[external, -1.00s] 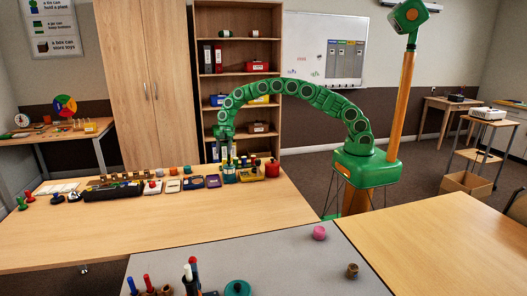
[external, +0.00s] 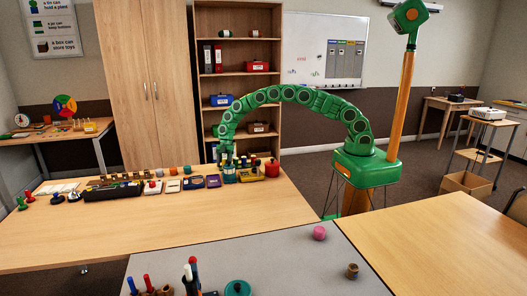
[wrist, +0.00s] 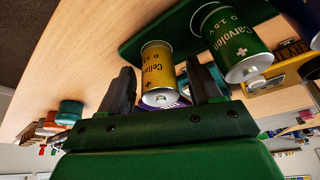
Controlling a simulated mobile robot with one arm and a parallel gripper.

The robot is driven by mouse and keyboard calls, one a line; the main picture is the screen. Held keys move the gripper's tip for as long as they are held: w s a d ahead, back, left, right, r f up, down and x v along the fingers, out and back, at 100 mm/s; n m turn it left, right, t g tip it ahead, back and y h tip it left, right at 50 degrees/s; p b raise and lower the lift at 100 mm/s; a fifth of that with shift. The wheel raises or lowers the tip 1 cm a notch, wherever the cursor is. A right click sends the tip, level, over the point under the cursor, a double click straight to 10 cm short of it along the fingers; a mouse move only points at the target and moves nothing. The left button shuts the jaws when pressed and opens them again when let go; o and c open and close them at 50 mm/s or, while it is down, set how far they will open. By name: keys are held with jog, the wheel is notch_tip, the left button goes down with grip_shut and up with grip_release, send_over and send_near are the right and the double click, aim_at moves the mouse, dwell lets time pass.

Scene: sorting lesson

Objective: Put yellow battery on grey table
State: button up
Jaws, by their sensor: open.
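The yellow battery (wrist: 157,72) stands between the two fingers of my gripper (wrist: 160,90) in the wrist view. The fingers are open, one on each side of it, with a gap showing at least on the right. It is on or beside a dark green holder (wrist: 138,42). A green battery (wrist: 238,45) is just right of the right finger. In the external view my gripper (external: 226,157) is low over the back of the wooden table, and the yellow battery cannot be made out there. The grey table (external: 275,262) is in the foreground.
A row of small items, including a black tray (external: 113,191) and a red pot (external: 272,168), lines the wooden table's back. The grey table holds a pink piece (external: 319,233), a brown pot (external: 352,270) and a teal lid (external: 238,288); its middle is clear.

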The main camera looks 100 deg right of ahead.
aim_at(224, 160)
grip_shut()
dwell(0.3)
jog(key=shift+r, duration=0.15)
notch_tip(224, 160, up, 3)
jog(key=shift+r, duration=0.2)
jog(key=s+a+r, duration=0.4)
jog(key=s+r, duration=0.5)
jog(key=s, duration=0.4)
jog(key=shift+a+r, duration=0.15)
jog(key=shift+r, duration=0.1)
